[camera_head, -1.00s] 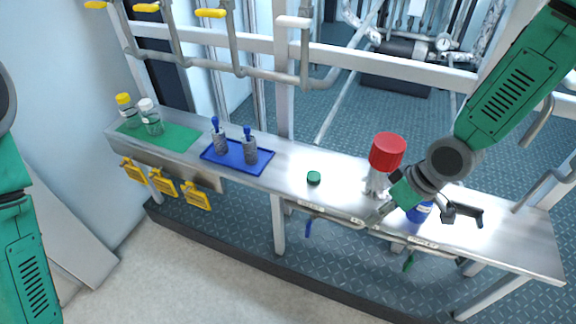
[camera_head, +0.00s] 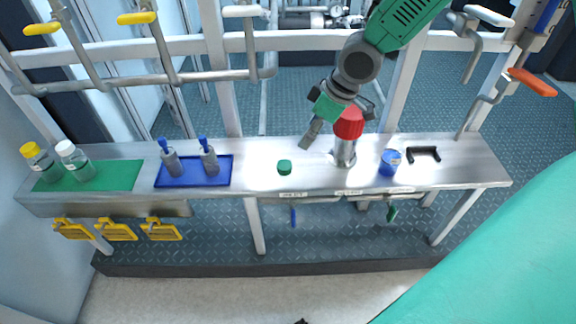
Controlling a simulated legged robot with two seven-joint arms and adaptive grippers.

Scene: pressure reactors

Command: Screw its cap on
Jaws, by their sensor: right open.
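A small blue container (camera_head: 389,162) stands further right; I cannot tell which item the cap fits. My right gripper (camera_head: 318,125) comes down from the upper right. It is open and appears empty, above the bench between the cap and the red-topped vessel. It overlaps the red top's left side in the picture; I cannot tell whether they touch. My left gripper is out of view.
Bottles with yellow and white caps (camera_head: 67,149) stand on a green mat (camera_head: 120,177). A blue tray (camera_head: 222,173) holds two blue-topped grey bottles. A black handle (camera_head: 424,152) lies at right. Pipes and valve handles run behind the bench (camera_head: 462,165); yellow tags hang in front.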

